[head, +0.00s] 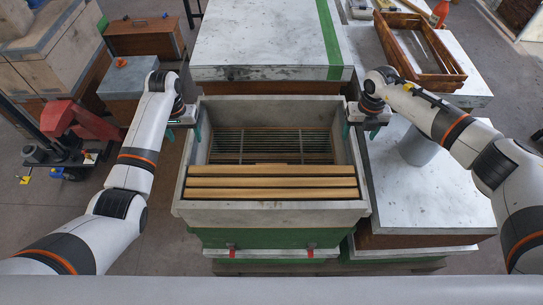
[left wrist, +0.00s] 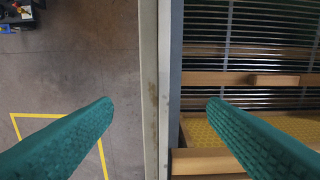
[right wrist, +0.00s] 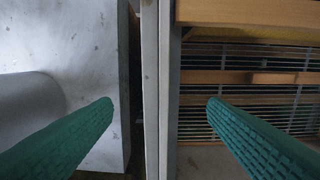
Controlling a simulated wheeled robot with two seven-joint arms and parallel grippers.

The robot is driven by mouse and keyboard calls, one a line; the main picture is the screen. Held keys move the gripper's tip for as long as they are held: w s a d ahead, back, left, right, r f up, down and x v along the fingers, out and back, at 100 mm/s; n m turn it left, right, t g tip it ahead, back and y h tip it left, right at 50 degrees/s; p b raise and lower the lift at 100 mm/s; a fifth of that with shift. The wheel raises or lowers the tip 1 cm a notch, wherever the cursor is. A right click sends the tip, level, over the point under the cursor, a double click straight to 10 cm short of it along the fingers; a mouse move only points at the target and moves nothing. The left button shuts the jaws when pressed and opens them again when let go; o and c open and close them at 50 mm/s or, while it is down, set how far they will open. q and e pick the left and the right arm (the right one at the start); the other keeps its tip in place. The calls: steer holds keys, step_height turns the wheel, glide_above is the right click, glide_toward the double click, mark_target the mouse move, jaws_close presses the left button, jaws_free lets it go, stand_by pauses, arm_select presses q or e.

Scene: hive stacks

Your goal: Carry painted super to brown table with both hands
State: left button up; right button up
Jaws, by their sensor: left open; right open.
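The painted super (head: 270,214), a pale grey open box, sits on a green hive box (head: 275,238). Three wooden frames (head: 272,182) lie across its near part; a slatted grid shows below in the far part. My left gripper (head: 184,133) is open at its left wall, and my right gripper (head: 359,131) is open at its right wall. In the left wrist view the super's wall (left wrist: 168,90) runs between the two teal fingers. In the right wrist view the opposite wall (right wrist: 158,90) likewise runs between the fingers. Neither gripper is closed on it. I cannot make out a brown table for certain.
A pale-topped hive (head: 260,40) with a green stripe stands close behind. Another pale top (head: 425,195) lies close on the right, bearing a grey cylinder (head: 417,147). A wooden tray (head: 420,50) is at the back right. Boxes (head: 50,45) and a red machine (head: 75,120) stand left.

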mark_target(191, 151)
arm_select(q)
step_height(191, 151, down, 8)
steer(key=shift+s+f, duration=0.1)
steer(key=shift+f, duration=0.05)
arm_select(e)
step_height(191, 151, down, 8)
steer(key=shift+s+f, duration=0.1)
arm_select(q)
jaws_close()
arm_select(e)
jaws_close()
